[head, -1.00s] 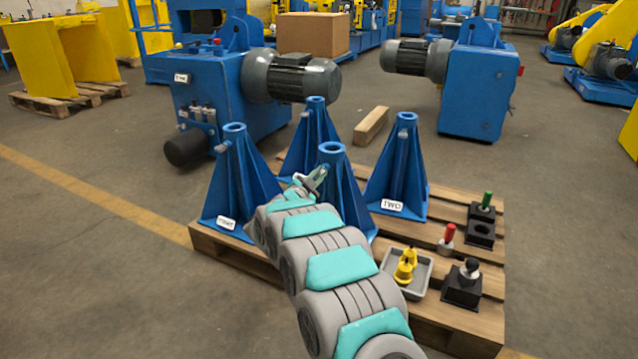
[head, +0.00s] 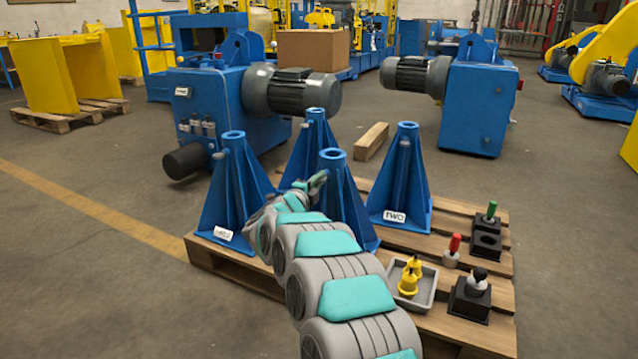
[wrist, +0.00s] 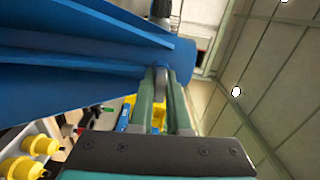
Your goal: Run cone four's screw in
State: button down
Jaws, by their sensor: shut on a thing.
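Several blue cone stands are on the pallet in the head view: a front-left one (head: 232,190) with a blurred label, a back one (head: 316,140), a middle one (head: 343,205) and a right one (head: 402,180) labelled TWO. I cannot read which is cone four. My gripper (head: 319,180) is beside the middle cone's upper part, on its left. In the wrist view the green fingers (wrist: 161,88) are shut on a grey screw (wrist: 161,78) at the side of a blue cone's top (wrist: 176,52). The screw's threaded end and depth are hidden.
The wooden pallet (head: 455,330) carries a grey tray (head: 427,290) with a yellow part, a red-topped piece (head: 453,247), and black blocks (head: 470,298) at the right. Blue gearbox machines with motors (head: 292,92) stand behind.

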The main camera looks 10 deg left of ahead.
jog(key=shift+f+m, duration=0.15)
jog(key=shift+m, duration=0.35)
jog(key=c, duration=0.9)
grip_release()
jog(key=shift+s, duration=0.1)
jog(key=shift+s+a+r, duration=0.2)
jog(key=shift+s+a, duration=0.05)
jog(key=shift+s, duration=0.25)
jog(key=v, duration=0.6)
jog(key=shift+s+f+p, duration=0.1)
jog(key=shift+s+p, duration=0.2)
jog(key=shift+p, duration=0.05)
jog(key=shift+a, duration=0.1)
